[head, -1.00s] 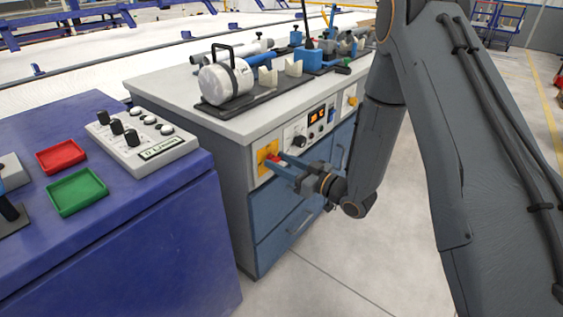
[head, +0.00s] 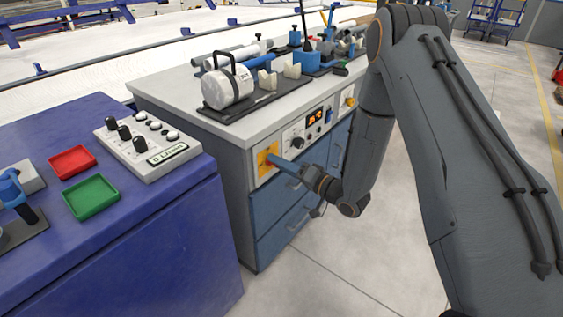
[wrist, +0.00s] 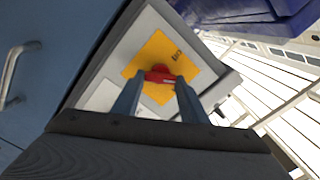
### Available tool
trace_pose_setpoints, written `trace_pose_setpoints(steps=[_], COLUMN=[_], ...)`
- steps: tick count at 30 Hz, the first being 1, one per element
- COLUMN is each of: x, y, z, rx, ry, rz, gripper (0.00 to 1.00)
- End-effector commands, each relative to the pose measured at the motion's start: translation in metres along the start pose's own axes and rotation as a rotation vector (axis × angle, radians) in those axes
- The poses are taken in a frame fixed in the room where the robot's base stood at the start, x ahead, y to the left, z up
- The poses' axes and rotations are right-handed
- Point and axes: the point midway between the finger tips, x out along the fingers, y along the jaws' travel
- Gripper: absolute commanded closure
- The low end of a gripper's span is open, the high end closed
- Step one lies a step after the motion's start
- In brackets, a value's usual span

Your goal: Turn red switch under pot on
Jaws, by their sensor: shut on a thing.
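The red switch (wrist: 158,74) sits on a yellow plate (wrist: 166,54) on the cabinet's front panel. In the wrist view my gripper (wrist: 160,84) has its two blue fingers either side of the switch, shut on it. In the head view my gripper (head: 273,160) reaches the yellow plate (head: 264,160), and its fingers hide most of the switch. The pot (head: 228,88), a silver cylinder with a black handle, lies on a dark tray on the cabinet top above the panel.
The grey-topped cabinet (head: 190,108) has an orange lit display (head: 314,117) and a second yellow plate (head: 347,101) to the right. A blue bench (head: 130,240) with red and green trays stands at left. Floor is free at right.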

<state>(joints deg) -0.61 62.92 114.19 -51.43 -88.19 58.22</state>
Motion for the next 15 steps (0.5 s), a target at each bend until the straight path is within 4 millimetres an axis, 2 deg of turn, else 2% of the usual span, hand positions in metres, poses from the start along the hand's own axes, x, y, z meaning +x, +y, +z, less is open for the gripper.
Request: trace_pose_setpoints(steps=[15], x=[0.0016], y=[-0.0006], z=[0.0022], rx=[0.435], ry=[-0.007], rz=[-0.004], gripper=[0.83])
